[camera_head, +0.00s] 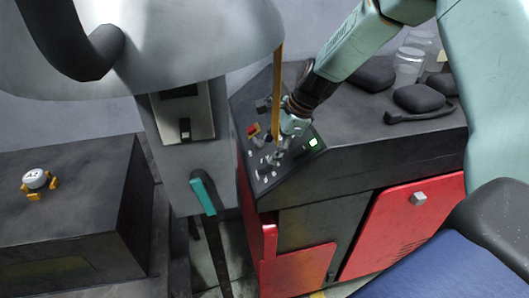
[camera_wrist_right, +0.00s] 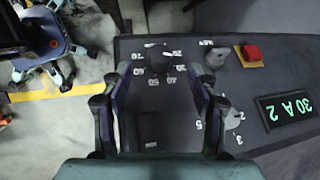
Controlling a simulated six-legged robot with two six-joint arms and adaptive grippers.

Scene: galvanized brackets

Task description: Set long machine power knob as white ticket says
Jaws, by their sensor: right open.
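My right gripper (camera_head: 279,150) reaches down to the sloped control panel (camera_head: 262,182) of the long dark machine. In the right wrist view its two open fingers (camera_wrist_right: 156,82) stand on either side of a round black knob (camera_wrist_right: 158,60), apart from it. White numbers ring this knob; its exact setting is unclear. A grey knob (camera_wrist_right: 232,120) with fewer numbers sits to the right, outside the fingers. The green display (camera_wrist_right: 288,107) seems to read 30 A 2; it also shows in the head view (camera_head: 313,142). I cannot make out a white ticket. My left gripper is not in view.
A red button on a yellow plate (camera_wrist_right: 250,55) and a grey key-like switch (camera_wrist_right: 215,57) lie close right of the fingers. Dark pads (camera_head: 419,97) and glass jars (camera_head: 409,65) stand on the machine top. A grey column with a teal handle (camera_head: 203,195) stands left.

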